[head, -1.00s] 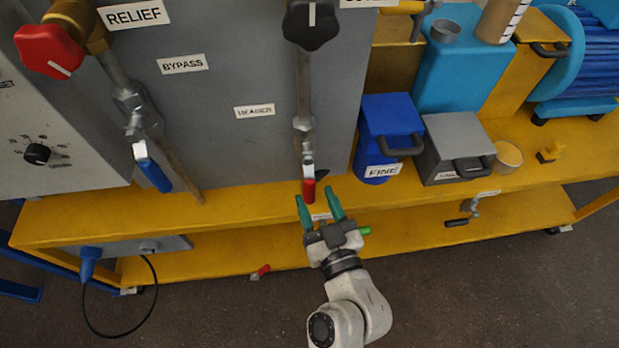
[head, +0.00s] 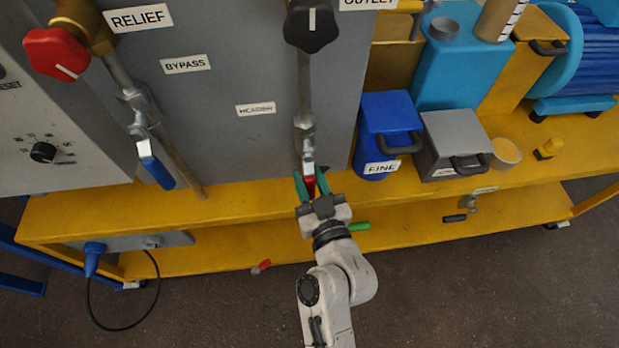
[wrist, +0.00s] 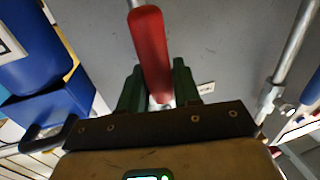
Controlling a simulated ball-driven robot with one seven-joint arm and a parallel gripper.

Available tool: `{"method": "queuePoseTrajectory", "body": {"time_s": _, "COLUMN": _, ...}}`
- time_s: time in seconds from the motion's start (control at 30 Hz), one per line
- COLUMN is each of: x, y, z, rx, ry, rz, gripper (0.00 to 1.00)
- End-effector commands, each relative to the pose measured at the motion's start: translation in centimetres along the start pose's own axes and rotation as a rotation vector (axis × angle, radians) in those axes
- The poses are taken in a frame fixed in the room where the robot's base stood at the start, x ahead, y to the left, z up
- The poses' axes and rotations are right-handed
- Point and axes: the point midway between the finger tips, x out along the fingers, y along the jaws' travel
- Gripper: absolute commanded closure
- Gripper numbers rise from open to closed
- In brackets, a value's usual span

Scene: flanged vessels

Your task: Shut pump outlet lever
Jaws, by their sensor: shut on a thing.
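A red lever handle (head: 309,184) hangs at the lower end of the vertical pipe under the black knob (head: 311,25). A partly cut-off label reading OUTLET (head: 367,3) is beside the knob. My gripper (head: 308,186) has its green fingers on either side of the red handle, shut on it. In the wrist view, the red handle (wrist: 150,50) runs between the two fingers (wrist: 157,90), its lower end just above the dark gripper body. The fingers and gripper hide part of the handle in the head view.
A blue lever (head: 157,172) hangs on the left pipe. A green handle (head: 358,227) is just right of my gripper, near the yellow shelf (head: 230,207). A blue FINE bin (head: 388,115) and a grey bin (head: 449,140) stand to the right. Open floor lies in front.

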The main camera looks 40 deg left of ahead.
Motion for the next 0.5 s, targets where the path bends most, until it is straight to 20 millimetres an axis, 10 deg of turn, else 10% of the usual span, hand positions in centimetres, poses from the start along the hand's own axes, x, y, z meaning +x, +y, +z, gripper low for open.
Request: {"method": "queuePoseTrajectory", "body": {"time_s": 0.5, "x": -0.02, "y": 0.0, "z": 0.0, "rx": 0.0, "ry": 0.0, "rz": 0.0, "gripper": 1.0}}
